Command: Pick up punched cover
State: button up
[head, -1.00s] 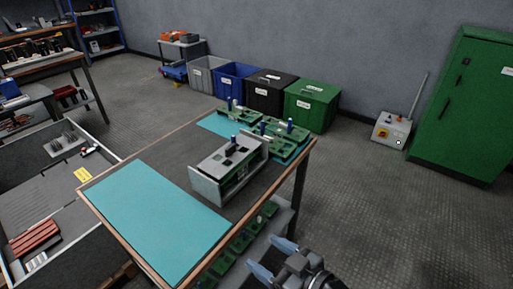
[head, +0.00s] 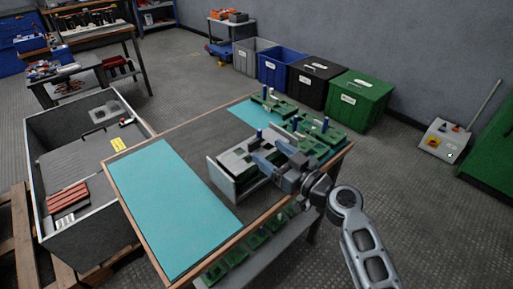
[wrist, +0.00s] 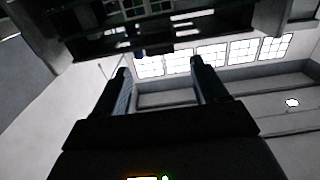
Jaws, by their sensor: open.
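The punched cover (head: 234,159) appears to be the grey plate with square holes on top of a grey open-sided housing on the table. The housing has upright end plates, and my gripper hides part of its right side. My gripper (head: 262,156) is at the right part of the housing, with its fingers toward the cover. I cannot tell whether they touch it. In the wrist view the two fingers (wrist: 160,80) are apart with nothing gripped between them. A dark structure fills the top of that view, too dim to identify.
A teal mat (head: 172,205) covers the table's left part. Green boards with blue posts (head: 318,133) stand behind the housing. A grey crate (head: 85,150) with a red-brown block stands left of the table. Several bins (head: 355,100) line the wall.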

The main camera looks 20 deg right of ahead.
aim_at(260, 153)
jog(key=shift+p+x, duration=0.55)
jog(key=shift+x, duration=1.75)
jog(key=shift+a, duration=0.1)
jog(key=c, duration=1.3)
jog(key=shift+o, duration=0.2)
